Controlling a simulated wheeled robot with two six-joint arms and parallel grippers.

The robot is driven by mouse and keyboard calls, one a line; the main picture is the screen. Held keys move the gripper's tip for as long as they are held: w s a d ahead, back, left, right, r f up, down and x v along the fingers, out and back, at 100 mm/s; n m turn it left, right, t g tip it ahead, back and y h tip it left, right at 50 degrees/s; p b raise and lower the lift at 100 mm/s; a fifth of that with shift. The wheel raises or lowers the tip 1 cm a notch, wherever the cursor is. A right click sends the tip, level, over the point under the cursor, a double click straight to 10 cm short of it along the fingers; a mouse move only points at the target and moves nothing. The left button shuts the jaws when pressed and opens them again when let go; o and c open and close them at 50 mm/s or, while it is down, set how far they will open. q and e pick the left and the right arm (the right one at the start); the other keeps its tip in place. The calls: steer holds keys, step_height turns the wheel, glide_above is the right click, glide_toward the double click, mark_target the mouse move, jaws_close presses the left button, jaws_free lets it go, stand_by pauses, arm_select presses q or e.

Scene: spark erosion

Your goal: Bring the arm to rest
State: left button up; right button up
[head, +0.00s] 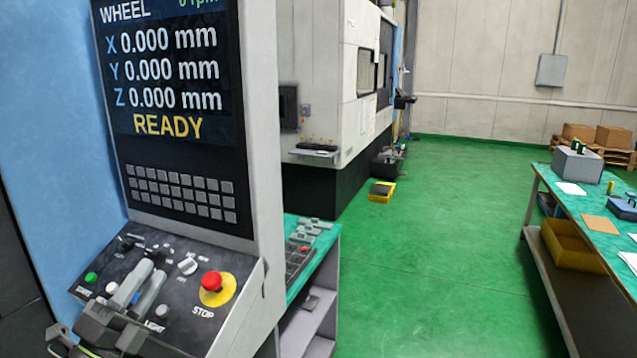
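My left gripper (149,274) comes in at the bottom left, in front of the sloped control panel (235,262) of the machine. Its two grey fingers point up and away and lie close together, with nothing visible between them. Whether the fingertips touch the panel, I cannot tell. The gripper covers part of the panel between the green start button (91,278) and the white light button (162,311). A red stop button (211,281) on a yellow base is to its right. My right gripper is out of view.
The screen (165,70) above the panel reads READY, with X, Y and Z at 0.000 mm. A teal-topped bench (322,262) stands just right of the panel. A workbench (560,205) is at the right. Green floor (430,250) lies clear between them.

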arm_select(q)
steer(key=s+a+f+n+g+y, duration=0.45)
steer(key=f+n+y, duration=0.35)
steer(key=f+n, duration=0.25)
steer(key=s+a+f+n+g+y, duration=0.3)
steer(key=s+a+f+n+y, duration=0.2)
steer(key=f+n+y, duration=0.45)
steer(key=s+d+f+n+g+h, duration=0.3)
steer(key=s+f+g, duration=0.2)
steer(key=s+f, duration=0.4)
steer(key=s+d+f+n+g+h, duration=0.2)
steer(key=s+d+f+n+g, duration=0.3)
steer(key=s, duration=0.6)
steer(key=a+f+m+g+b, duration=0.2)
steer(key=a+f+b, duration=0.1)
steer(key=f, duration=2.5)
steer(key=s+d+f+g+b, duration=0.1)
steer(key=s+f, duration=1.3)
steer(key=f, duration=0.3)
steer(key=shift+s+f+h+b, duration=0.15)
steer(key=shift+s+h+b, duration=0.2)
steer(key=shift+s+h, duration=0.1)
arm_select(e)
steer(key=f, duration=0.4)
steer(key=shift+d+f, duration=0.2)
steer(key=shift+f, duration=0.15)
